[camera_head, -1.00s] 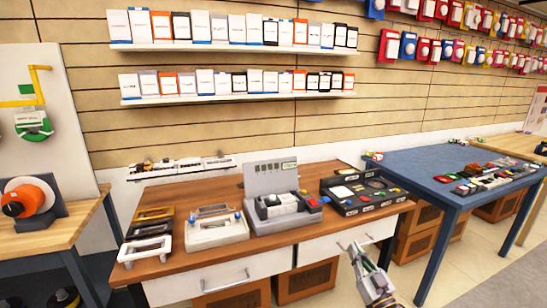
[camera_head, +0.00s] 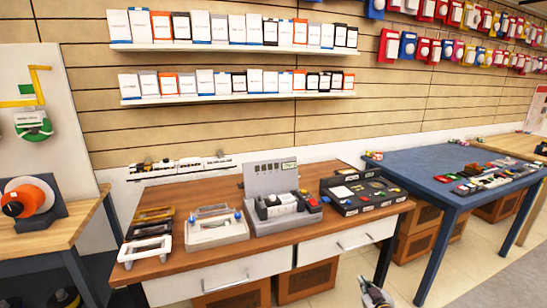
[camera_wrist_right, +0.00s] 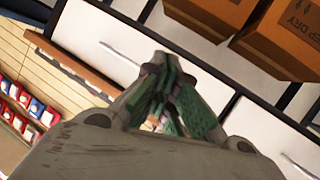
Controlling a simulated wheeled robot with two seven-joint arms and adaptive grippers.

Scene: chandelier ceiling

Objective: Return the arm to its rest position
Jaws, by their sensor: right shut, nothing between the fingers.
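My right gripper (camera_head: 373,292) is at the bottom edge of the head view, in front of the wooden desk (camera_head: 200,265) and low, below its drawers. Only its tip end shows there. In the right wrist view the right gripper (camera_wrist_right: 163,82) shows its green-padded fingers drawn together, with nothing held. Drawer fronts and the desk edge lie beyond it in that view. My left gripper is in neither view.
The desk carries several frames, a grey device (camera_head: 280,207) and a black tray (camera_head: 360,204). A blue table (camera_head: 420,165) stands at the right. Cardboard boxes (camera_head: 232,297) sit under the desk. Tiled floor in front at the right is clear.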

